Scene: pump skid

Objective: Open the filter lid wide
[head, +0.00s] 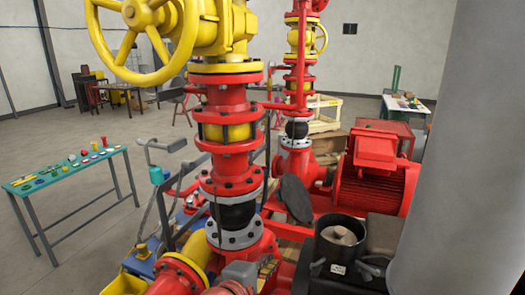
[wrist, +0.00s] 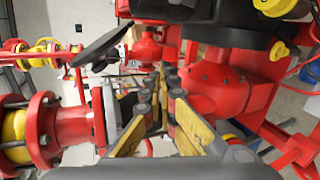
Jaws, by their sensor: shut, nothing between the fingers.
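The filter pot (head: 325,262) is a dark open cylinder with a small white label, at the lower right of the head view. A pale filter element (head: 340,236) shows inside its mouth. The lid (head: 296,198) is a dark round disc, raised off the mouth and standing steeply tilted at the pot's left. In the wrist view the lid (wrist: 98,42) is a thin dark disc at upper left. My gripper (wrist: 159,88) is shut and empty, its yellow-padded fingers together below and right of the lid, apart from it in the picture. I cannot make the gripper out in the head view.
A red pipe stack (head: 230,130) with a yellow handwheel (head: 135,35) stands left of the pot. A red motor (head: 375,180) is behind it. Red pipework (wrist: 215,90) lies close right of my fingers. A green-topped table (head: 70,168) stands at left.

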